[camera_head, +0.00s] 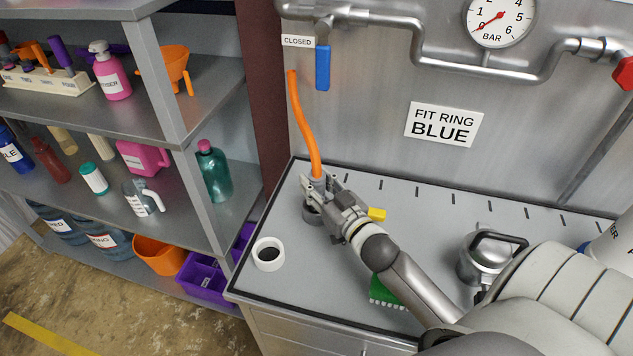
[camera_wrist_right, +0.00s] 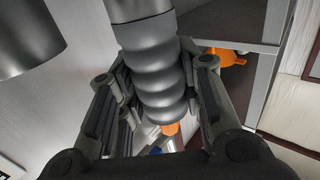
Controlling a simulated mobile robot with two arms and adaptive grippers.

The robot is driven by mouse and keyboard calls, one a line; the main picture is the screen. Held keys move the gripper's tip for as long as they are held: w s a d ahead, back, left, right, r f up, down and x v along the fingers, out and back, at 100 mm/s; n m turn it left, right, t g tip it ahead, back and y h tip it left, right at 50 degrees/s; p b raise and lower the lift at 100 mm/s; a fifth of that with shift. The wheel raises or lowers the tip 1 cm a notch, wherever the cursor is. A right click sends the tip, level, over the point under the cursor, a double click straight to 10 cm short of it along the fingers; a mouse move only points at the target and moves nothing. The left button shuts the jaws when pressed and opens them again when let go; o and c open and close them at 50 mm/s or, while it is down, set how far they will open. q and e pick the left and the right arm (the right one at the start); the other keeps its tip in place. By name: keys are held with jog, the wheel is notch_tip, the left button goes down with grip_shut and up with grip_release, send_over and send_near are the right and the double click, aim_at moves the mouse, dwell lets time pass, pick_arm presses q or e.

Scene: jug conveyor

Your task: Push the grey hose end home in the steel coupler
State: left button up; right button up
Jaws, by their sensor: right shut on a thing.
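The grey hose end (camera_head: 317,184) stands near the back left of the bench, with the orange hose (camera_head: 305,125) rising from it. My right gripper (camera_head: 326,193) is shut around it. In the right wrist view the ribbed grey hose end (camera_wrist_right: 158,75) sits between the two fingers. A smooth steel cylinder (camera_wrist_right: 138,9), apparently the coupler, meets its end at the top of that view. In the head view a dark grey round part (camera_head: 311,214), likely the coupler, shows below the gripper, partly hidden. How deep the hose end sits cannot be told. My left gripper is out of view.
A white cup (camera_head: 268,254) stands left of my arm. A yellow piece (camera_head: 377,214) and a green brush (camera_head: 385,291) lie close to it. A blue valve handle (camera_head: 322,68) hangs on the back wall. Shelves (camera_head: 205,98) stand left.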

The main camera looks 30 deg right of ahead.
aim_at(322, 193)
jog(key=shift+f+b, duration=0.4)
jog(key=shift+f, duration=0.25)
jog(key=o, duration=1.3)
jog(key=shift+c, duration=0.2)
jog(key=shift+s, duration=3.75)
